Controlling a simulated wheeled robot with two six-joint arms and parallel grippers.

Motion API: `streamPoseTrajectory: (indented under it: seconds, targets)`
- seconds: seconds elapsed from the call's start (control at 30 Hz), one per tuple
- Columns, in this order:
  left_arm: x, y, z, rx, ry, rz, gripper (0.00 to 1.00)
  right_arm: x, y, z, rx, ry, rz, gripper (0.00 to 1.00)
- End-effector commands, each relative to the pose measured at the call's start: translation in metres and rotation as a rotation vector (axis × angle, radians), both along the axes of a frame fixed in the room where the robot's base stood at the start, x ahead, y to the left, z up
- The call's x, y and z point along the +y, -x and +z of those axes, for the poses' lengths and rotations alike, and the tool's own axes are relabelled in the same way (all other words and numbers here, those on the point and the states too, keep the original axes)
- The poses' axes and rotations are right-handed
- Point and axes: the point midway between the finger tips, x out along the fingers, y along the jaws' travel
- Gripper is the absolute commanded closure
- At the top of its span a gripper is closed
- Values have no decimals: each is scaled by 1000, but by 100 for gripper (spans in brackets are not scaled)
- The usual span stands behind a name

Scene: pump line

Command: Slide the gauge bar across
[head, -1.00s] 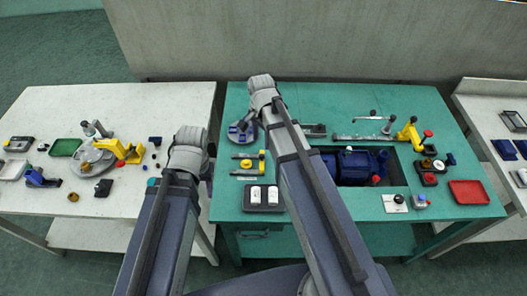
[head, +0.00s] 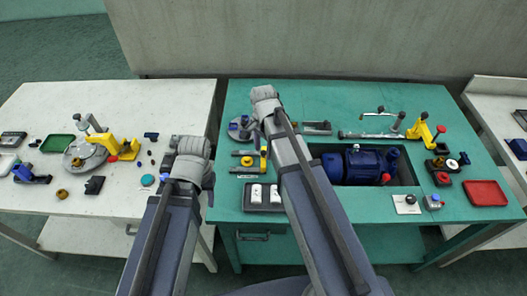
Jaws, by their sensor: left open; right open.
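A long thin silver bar (head: 370,135), which looks like the gauge bar, lies roughly left to right near the back of the green table (head: 455,225). A short post with a dark top stands near its right end. My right arm (head: 305,185) reaches over the green table, its grey end left of the bar and well apart from it. My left arm (head: 165,235) ends near the gap between the white and green tables. The jaws of both grippers are hidden behind the arms. Neither arm touches the bar.
A blue pump (head: 350,164) sits in a table recess in front of the bar. A yellow clamp (head: 420,132) stands right of the bar, with a red tray (head: 485,193) nearer. The white table (head: 110,205) holds several parts.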

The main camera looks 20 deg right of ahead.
Motion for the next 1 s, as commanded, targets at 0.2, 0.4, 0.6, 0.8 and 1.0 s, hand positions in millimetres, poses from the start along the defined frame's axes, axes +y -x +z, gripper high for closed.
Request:
streamPoseTrajectory:
  seconds: [0.2, 0.4, 0.6, 0.8, 1.0]
  targets:
    - [0, 0, 1, 0, 0, 0, 50, 0, 0, 1, 0, 0, 0, 49]
    - [0, 0, 1, 0, 0, 0, 50, 0, 0, 1, 0, 0, 0, 71]
    - [0, 0, 1, 0, 0, 0, 50, 0, 0, 1, 0, 0, 0, 94]
    - [0, 0, 1, 0, 0, 0, 50, 0, 0, 1, 0, 0, 0, 100]
    - [0, 0, 1, 0, 0, 0, 50, 0, 0, 1, 0, 0, 0, 100]
